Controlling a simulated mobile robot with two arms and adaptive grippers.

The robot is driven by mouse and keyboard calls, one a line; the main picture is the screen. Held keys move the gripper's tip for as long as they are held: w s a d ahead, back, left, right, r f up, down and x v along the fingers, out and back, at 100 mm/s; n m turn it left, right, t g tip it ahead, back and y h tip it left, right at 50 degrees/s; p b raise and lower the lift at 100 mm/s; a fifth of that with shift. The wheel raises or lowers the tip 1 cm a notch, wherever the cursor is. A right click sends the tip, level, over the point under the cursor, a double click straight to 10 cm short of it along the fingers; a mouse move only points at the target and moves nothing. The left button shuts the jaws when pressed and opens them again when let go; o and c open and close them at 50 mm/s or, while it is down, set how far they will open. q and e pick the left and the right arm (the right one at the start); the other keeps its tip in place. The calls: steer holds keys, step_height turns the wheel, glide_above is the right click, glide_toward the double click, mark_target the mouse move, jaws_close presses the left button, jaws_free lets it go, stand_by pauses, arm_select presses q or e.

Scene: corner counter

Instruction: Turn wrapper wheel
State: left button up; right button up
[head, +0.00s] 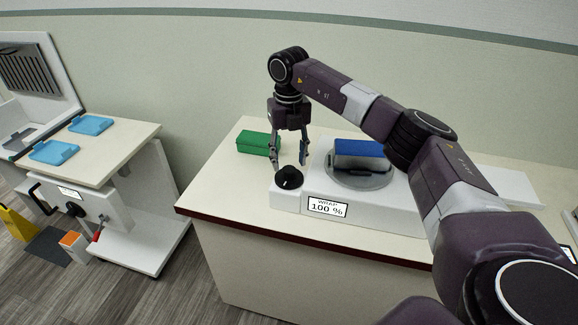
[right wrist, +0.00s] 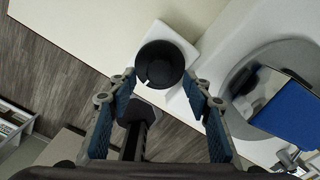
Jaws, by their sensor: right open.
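The wrapper wheel is a black round knob (head: 289,178) on the white wrapper machine (head: 385,217), at its front left corner. The knob also shows in the right wrist view (right wrist: 160,63). A label (head: 327,208) on the machine's front reads "WRAP 100 %". My right gripper (head: 289,161) points down just above the knob, jaws open and empty. In the right wrist view its fingertips (right wrist: 159,78) appear on either side of the knob's near edge. I cannot tell whether they touch it. My left gripper is not in view.
A green block (head: 257,143) lies on the counter (head: 225,190) behind left. A separate white station (head: 130,195) with blue trays stands at left, past a floor gap.

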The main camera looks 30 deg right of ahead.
mark_target(289, 169)
step_height(289, 169, up, 9)
steer(key=shift+f, duration=0.1)
stand_by(0.6)
